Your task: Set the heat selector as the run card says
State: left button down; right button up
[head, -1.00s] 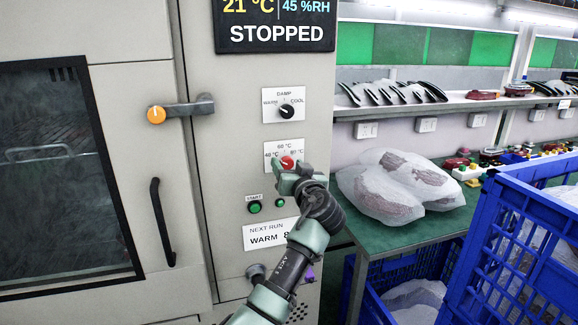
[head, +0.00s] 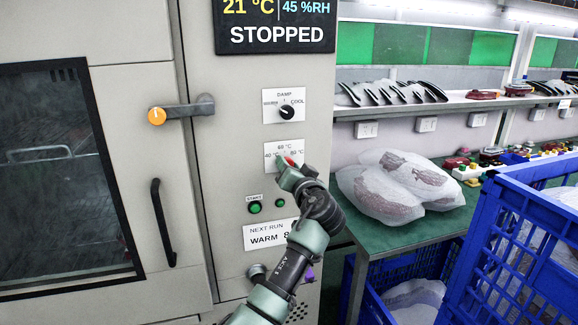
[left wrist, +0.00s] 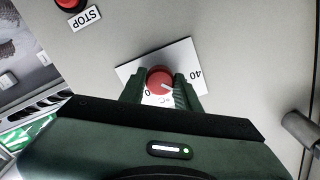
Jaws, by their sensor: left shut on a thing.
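The heat selector is a red knob (head: 290,161) on a white plate (head: 270,149) marked 40, 60 and 80 °C. My left gripper (head: 287,169) is at the knob and covers most of it. In the left wrist view the red knob (left wrist: 159,77) sits between the two fingers (left wrist: 159,90), which are shut on it. The run card (head: 264,234) reads NEXT RUN, WARM and an 8; my arm hides the rest. My right gripper is not in view.
Above is the damp selector (head: 287,112), a black knob. A green START button (head: 255,207) is below left of my gripper. The display (head: 275,24) shows STOPPED. A bench with wrapped parts (head: 380,195) and a blue crate (head: 510,250) stand to the right.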

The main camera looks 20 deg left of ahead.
pick_arm(q)
jog(key=m+p, duration=1.1)
jog(key=m, duration=0.8)
jog(key=shift+f+m+p, duration=0.1)
jog(key=shift+m+p, duration=0.2)
jog(key=shift+p, duration=0.05)
jog(key=shift+f, duration=0.1)
jog(key=c, duration=1)
grip_release()
jog(key=b+v, duration=0.1)
jog(key=v, duration=0.7)
jog(key=shift+w+b, duration=0.1)
jog(key=shift+b, duration=0.25)
